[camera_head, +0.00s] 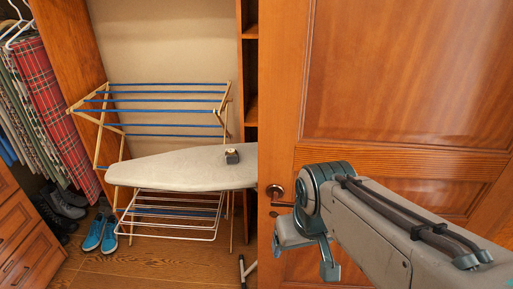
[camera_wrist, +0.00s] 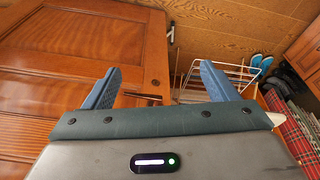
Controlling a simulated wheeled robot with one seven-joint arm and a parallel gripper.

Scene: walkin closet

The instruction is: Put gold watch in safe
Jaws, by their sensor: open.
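A small dark item with a gold-coloured top (camera_head: 232,155) sits on the ironing board (camera_head: 180,170) in the head view. It may be the gold watch on a holder, but it is too small to be sure. My gripper (camera_wrist: 160,85) shows in the wrist view with its two blue fingers wide apart and nothing between them. In the head view my arm reaches in from the right, in front of the wooden door, and its end is right of the ironing board, apart from the small item. No safe can be made out in either view.
A wooden door (camera_head: 410,75) with a dark handle (camera_head: 280,195) covers the right side. A drying rack (camera_head: 165,107) stands behind the ironing board. Blue shoes (camera_head: 100,232) and dark shoes (camera_head: 62,203) lie on the floor. Drawers (camera_head: 25,245) and hanging clothes (camera_head: 55,110) are left.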

